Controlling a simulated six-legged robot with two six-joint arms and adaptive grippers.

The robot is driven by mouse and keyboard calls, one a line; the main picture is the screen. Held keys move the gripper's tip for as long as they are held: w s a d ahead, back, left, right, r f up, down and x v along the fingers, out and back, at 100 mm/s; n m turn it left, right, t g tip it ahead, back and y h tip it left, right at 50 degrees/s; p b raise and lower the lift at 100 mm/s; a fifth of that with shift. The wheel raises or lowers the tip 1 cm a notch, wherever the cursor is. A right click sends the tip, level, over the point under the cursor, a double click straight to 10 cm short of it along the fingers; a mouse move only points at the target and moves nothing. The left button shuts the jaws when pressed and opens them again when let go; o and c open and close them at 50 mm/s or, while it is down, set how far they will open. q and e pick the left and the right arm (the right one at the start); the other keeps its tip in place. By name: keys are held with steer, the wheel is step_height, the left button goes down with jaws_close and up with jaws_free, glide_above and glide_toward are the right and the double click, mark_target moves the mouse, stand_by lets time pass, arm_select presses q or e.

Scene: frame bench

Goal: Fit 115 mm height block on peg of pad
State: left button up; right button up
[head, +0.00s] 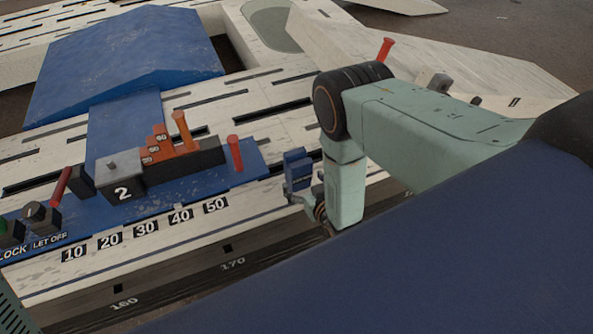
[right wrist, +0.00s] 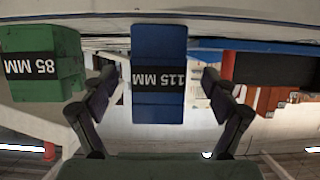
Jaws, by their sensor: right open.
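The blue 115 mm block (right wrist: 158,105) stands out in the right wrist view, with a black band and white lettering. It lies between the two fingers of my right gripper (right wrist: 159,80), which are spread apart with a visible gap on each side. In the head view a small blue block (head: 298,168) shows just beside my right gripper (head: 308,198), whose fingers are partly hidden by the wrist. I cannot tell which upright is the pad's peg. My left gripper is not in view.
A green 85 mm block (right wrist: 42,65) stands close beside the left finger in the right wrist view. In the head view the blue bench strip bears a red pin (head: 234,152), an orange stepped piece (head: 160,146) and a grey-topped block marked 2 (head: 122,178).

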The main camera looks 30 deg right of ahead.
steer(key=shift+w+r+b+x, duration=0.15)
steer(key=shift+b+x, duration=0.2)
steer(key=shift+x, duration=0.45)
steer(key=shift+r+b+x, duration=0.2)
steer(key=shift+b+x, duration=0.1)
steer(key=shift+x, duration=0.45)
steer(key=shift+w+r+b+x, duration=0.15)
steer(key=shift+b+x, duration=0.2)
steer(key=shift+x, duration=0.45)
steer(key=shift+s, duration=0.1)
steer(key=shift+c, duration=0.4)
jaws_close()
steer(key=shift+r, duration=0.15)
